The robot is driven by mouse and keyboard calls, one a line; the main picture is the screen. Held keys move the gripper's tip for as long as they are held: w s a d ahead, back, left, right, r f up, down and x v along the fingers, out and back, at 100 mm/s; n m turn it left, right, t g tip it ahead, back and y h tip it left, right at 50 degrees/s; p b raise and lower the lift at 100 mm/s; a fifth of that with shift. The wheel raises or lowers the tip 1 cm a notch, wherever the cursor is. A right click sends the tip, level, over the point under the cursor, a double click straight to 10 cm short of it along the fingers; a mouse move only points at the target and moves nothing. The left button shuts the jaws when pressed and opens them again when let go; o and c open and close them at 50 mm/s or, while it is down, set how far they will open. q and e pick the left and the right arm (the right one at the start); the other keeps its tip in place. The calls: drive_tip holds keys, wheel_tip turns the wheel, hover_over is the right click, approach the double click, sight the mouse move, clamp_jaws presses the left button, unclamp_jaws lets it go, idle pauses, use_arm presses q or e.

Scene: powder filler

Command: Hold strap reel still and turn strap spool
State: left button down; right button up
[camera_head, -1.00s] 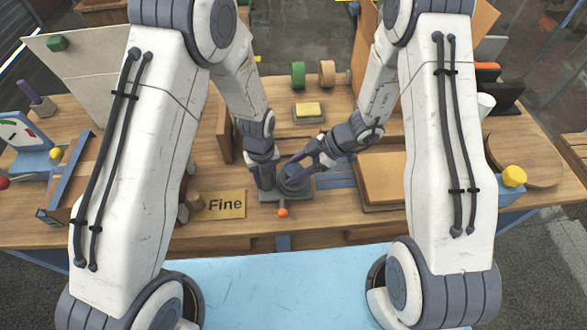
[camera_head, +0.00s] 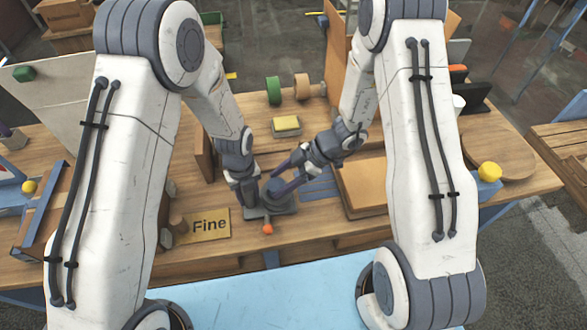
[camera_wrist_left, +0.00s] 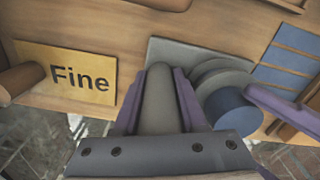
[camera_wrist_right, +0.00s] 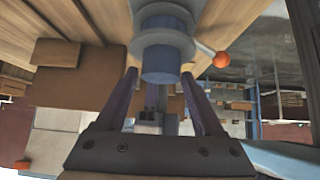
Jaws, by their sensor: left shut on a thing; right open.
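The strap reel has a grey base (camera_head: 287,210), an upright grey post (camera_wrist_left: 160,100) and a strap spool (camera_head: 277,190) with grey flanges and a blue hub. The spool also shows in the left wrist view (camera_wrist_left: 225,85) and the right wrist view (camera_wrist_right: 162,45). A crank with an orange knob (camera_wrist_right: 221,59) sticks out from it. My left gripper (camera_head: 248,200) is shut on the grey post beside the spool. My right gripper (camera_wrist_right: 160,85) is open, its fingers close to the spool's blue hub; contact cannot be told.
A "Fine" sign (camera_head: 209,225) lies left of the reel. A yellow block on a grey tray (camera_head: 286,125) and green and tan rolls (camera_head: 273,90) stand behind. A wooden board (camera_head: 365,188) lies at right, with blue strips (camera_head: 320,187) between it and the reel.

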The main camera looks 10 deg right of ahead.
drive_tip(key=v, duration=1)
drive_tip(key=shift+d+r, duration=0.1)
drive_tip(key=o, duration=0.3)
drive_tip(key=shift+w, duration=0.1)
drive_tip(key=w+a+n+g+h, duration=0.1)
drive_tip(key=w+n+g, duration=0.4)
drive_tip(key=n, duration=0.2)
drive_tip(key=shift+h, duration=0.3)
drive_tip(key=x, duration=1.2)
drive_tip(key=shift+s+a, duration=0.2)
drive_tip(key=shift+s, duration=0.05)
drive_tip(key=c, duration=1.4)
